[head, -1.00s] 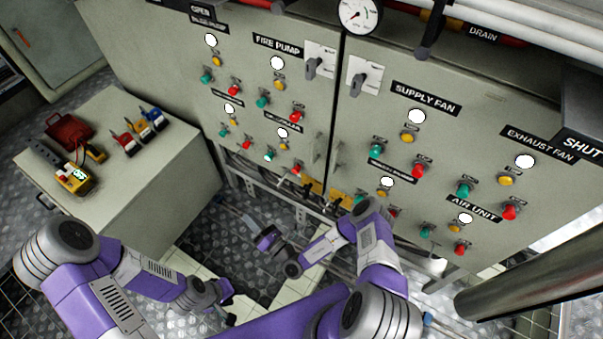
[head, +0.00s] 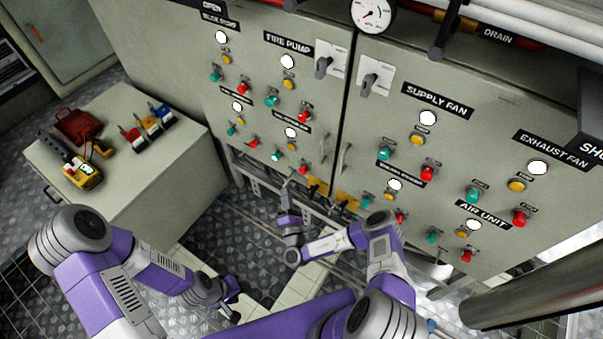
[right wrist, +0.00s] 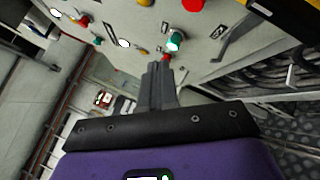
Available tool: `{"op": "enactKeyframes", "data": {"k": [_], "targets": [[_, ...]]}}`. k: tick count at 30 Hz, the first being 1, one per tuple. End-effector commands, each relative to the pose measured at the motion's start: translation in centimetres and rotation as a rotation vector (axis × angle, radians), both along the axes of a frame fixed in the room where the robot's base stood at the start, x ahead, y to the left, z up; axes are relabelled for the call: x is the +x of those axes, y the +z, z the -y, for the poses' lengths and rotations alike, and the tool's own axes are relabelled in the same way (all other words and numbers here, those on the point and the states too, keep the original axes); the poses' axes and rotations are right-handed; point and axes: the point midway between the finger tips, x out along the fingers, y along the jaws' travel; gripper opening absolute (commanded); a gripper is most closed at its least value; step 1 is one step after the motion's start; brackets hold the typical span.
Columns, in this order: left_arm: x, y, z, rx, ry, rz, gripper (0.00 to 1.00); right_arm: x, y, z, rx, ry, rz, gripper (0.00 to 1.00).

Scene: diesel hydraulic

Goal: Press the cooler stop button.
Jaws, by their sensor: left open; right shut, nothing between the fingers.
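The control panel (head: 330,125) carries groups of green, yellow and red buttons. I cannot read a cooler label; several small labels are blurred. A red button (head: 303,169) sits at the lower right of the left cabinet's lower group, near a green lit button (head: 277,155). My right gripper (head: 286,190) is shut and empty, just below that group. In the right wrist view its fingertips (right wrist: 157,70) lie in front of a partly hidden red button (right wrist: 167,57), beside a glowing green button (right wrist: 176,40). I cannot tell whether they touch. My left gripper (head: 233,305) is open, low over the floor.
A grey cabinet (head: 165,165) at the left bears a red box (head: 77,128), a yellow device (head: 84,172) and several padlock-like items (head: 147,122). Door handles (head: 344,160) stick out near the panel's middle. A thick pipe (head: 530,285) crosses the lower right.

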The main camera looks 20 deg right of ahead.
Motion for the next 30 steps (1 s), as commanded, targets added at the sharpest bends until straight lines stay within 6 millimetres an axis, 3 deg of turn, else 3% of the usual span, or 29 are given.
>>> {"op": "enactKeyframes", "data": {"k": [13,30], "targets": [[0.0,-1.6,0.0,0.000,0.000,0.000,0.43,3.5,-0.1,4.6,-0.001,-0.002,0.001,0.00],[0.0,-1.7,0.0,0.000,0.000,0.000,0.43,4.0,0.0,5.2,0.001,0.000,0.000,0.00]]}}
